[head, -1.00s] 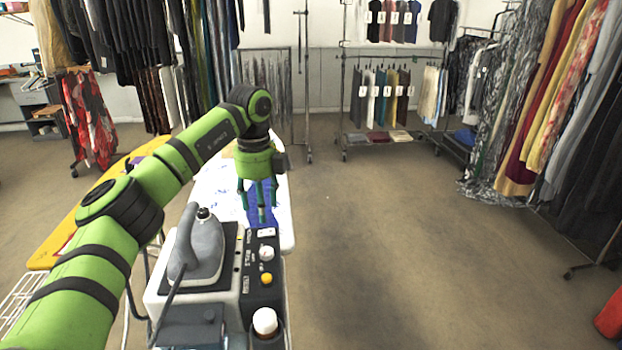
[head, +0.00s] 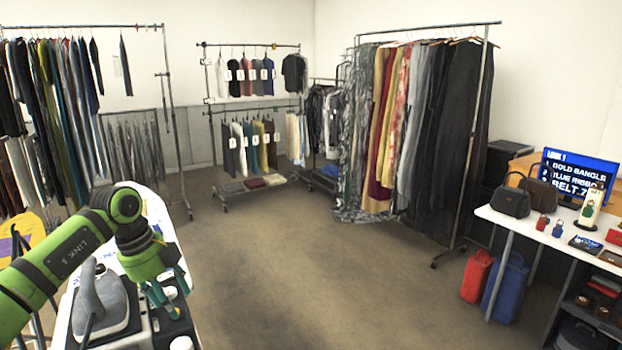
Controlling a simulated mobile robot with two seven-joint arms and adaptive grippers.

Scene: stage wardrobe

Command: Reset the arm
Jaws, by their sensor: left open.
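My left arm comes in from the left of the head view, green with black joints. My left gripper (head: 165,292) points down, open and with nothing seen between its fingers, above or beside the control box of the ironing station. The grey iron (head: 100,303) stands to the left of the gripper on its station. The ironing board (head: 160,217) shows its white cover behind the arm. Whether the fingertips touch anything cannot be told. My right gripper is not in view.
A full clothes rack (head: 425,130) stands centre right. A white table (head: 530,232) at the right holds bags, small items and a screen (head: 575,175). Red (head: 477,275) and blue (head: 507,285) bags stand on the floor beside it. The middle floor is open.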

